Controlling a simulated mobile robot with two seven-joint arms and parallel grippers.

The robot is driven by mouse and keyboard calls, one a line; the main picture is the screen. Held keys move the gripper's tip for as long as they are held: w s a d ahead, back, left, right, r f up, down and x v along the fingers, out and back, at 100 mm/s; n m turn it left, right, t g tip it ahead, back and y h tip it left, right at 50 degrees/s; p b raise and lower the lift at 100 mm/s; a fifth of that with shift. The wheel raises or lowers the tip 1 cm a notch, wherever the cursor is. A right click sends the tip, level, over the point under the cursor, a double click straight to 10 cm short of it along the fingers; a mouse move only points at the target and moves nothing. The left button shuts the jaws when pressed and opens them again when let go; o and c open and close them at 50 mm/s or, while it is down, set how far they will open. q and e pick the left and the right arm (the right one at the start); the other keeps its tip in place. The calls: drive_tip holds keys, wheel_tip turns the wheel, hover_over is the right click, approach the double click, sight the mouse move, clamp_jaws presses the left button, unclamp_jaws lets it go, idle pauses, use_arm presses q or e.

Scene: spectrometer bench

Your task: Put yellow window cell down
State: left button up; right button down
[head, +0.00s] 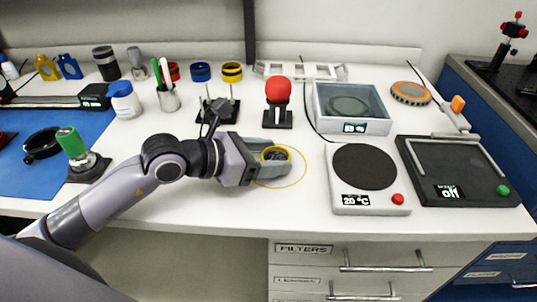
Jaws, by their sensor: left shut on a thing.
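My left gripper (277,160) reaches in from the left and is shut on the yellow window cell (286,150). The cell is a ring with a yellow rim and a dark middle, partly hidden by the fingers. It is over a thin yellow circle (305,170) marked on the white bench. I cannot tell whether the cell touches the bench. My right gripper is not in view.
A hot plate (366,167) showing 20 °C stands right of my gripper, with a dark panel device (458,172) beyond it. A red-topped stand (278,90) is behind the gripper. A green-topped holder (72,142) stands left, near my arm. The bench front edge is close.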

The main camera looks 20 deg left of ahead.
use_arm(q)
drive_tip(key=shift+f, duration=0.25)
drive_tip(key=o, duration=1.1)
drive_tip(key=shift+r, duration=0.1)
drive_tip(key=shift+r, duration=0.1)
drive_tip(key=shift+r, duration=0.2)
drive_tip(key=b+v, duration=0.1)
drive_tip(key=v, duration=0.9)
drive_tip(key=shift+f+b, duration=0.2)
drive_tip(key=shift+b, duration=0.2)
drive_tip(key=shift+v, duration=0.95)
drive_tip(key=shift+r, duration=0.1)
drive_tip(key=shift+r, duration=0.15)
